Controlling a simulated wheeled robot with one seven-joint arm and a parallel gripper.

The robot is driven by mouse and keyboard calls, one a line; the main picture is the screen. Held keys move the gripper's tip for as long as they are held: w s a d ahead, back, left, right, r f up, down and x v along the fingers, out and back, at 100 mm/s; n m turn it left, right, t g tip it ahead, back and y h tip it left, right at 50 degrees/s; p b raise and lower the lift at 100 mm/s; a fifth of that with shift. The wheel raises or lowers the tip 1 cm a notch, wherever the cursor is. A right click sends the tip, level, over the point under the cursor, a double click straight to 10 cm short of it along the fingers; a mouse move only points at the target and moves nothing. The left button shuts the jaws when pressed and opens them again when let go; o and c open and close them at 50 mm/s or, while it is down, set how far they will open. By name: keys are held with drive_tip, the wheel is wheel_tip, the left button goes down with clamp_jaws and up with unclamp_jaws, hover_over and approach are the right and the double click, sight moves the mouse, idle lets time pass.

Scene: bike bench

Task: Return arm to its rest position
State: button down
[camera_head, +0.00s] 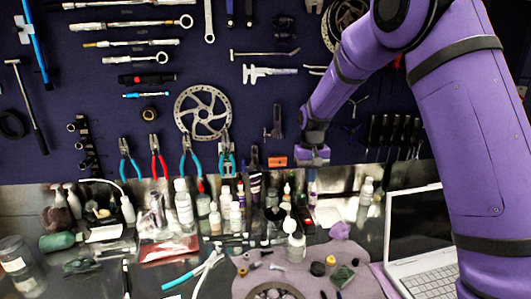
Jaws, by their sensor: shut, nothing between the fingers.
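My purple arm comes in from the right edge, bends at the top right and reaches down toward the middle. My gripper (312,184) is at its end, pointing down, in front of the back edge of the bench near the bottles. It looks shut and empty. The fingertips are small and hard to separate from the bottles behind. The arm hides part of the tool wall and part of the laptop (423,225).
Bottles (184,203) crowd the back of the bench. A purple mat (250,286) with small parts lies front centre. Pliers (158,157), a brake disc (202,112) and wrenches hang on the dark tool wall (60,160). Little free bench shows.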

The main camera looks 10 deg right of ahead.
drive_tip(key=s+d+r+t, duration=0.2)
drive_tip(key=s+r, duration=0.7)
drive_tip(key=s+d+r+t, duration=0.1)
drive_tip(key=s+d+r, duration=0.2)
drive_tip(key=s+r, duration=0.6)
drive_tip(key=s+d+r+t, duration=0.1)
drive_tip(key=s+t, duration=0.2)
drive_tip(key=s, duration=1.7)
drive_tip(key=shift+s+d+r, duration=0.15)
drive_tip(key=shift+d+r, duration=0.15)
drive_tip(key=shift+d, duration=0.1)
